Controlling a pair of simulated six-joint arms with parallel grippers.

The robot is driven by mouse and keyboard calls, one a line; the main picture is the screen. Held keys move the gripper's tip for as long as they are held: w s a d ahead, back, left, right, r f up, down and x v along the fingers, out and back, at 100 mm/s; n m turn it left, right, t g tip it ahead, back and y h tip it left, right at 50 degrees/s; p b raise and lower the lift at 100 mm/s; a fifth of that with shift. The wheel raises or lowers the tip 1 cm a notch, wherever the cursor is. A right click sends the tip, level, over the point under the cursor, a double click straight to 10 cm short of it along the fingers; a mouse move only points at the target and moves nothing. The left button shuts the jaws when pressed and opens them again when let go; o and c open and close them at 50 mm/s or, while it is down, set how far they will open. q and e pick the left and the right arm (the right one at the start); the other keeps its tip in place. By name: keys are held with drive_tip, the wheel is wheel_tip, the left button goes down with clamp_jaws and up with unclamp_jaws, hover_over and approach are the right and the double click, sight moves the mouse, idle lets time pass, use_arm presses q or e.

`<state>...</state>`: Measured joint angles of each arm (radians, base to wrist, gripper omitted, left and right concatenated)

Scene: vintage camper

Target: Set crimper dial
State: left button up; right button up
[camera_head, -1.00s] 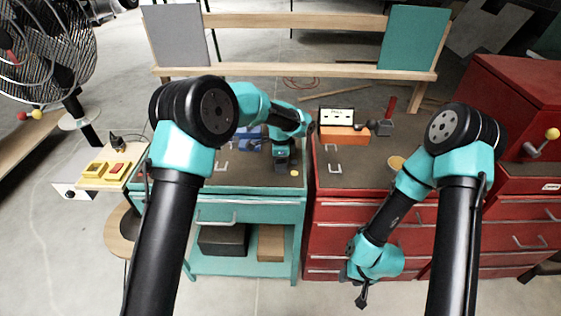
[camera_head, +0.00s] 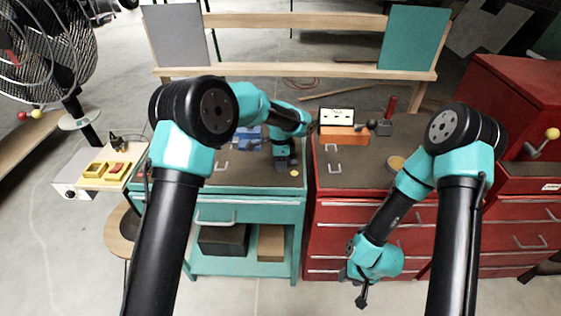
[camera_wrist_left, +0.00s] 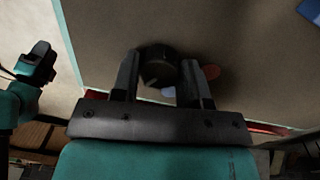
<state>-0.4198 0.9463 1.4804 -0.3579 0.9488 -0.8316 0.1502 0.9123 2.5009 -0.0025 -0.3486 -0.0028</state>
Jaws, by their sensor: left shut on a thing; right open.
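A dark round dial knob (camera_wrist_left: 158,68) sits between the fingers of my left gripper (camera_wrist_left: 160,82) in the left wrist view. The fingers are shut on its sides. In the head view my left gripper (camera_head: 283,162) points down over the teal workbench's top (camera_head: 225,175); the knob is hidden there. A small reddish disc (camera_wrist_left: 212,72) lies beside the right finger in the wrist view. My right gripper (camera_head: 361,297) hangs open and empty in front of the red drawers, low in the head view.
An orange box (camera_head: 344,137) with a white panel (camera_head: 337,117) stands on the red cabinet (camera_head: 340,215). A yellow switch box (camera_head: 103,170) is at the left, near a fan (camera_head: 45,55).

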use_arm(q)
drive_tip(key=shift+n, duration=0.3)
drive_tip(key=n, duration=1)
drive_tip(key=shift+a+h, duration=0.1)
drive_tip(key=shift+h, duration=0.2)
drive_tip(key=n, duration=0.3)
drive_tip(key=shift+n, duration=0.4)
drive_tip(key=n, duration=0.4)
drive_tip(key=shift+s+t, duration=0.1)
drive_tip(key=shift+t, duration=0.3)
drive_tip(key=n, duration=0.5)
drive_tip(key=o, duration=0.9)
drive_tip(key=shift+o, duration=0.2)
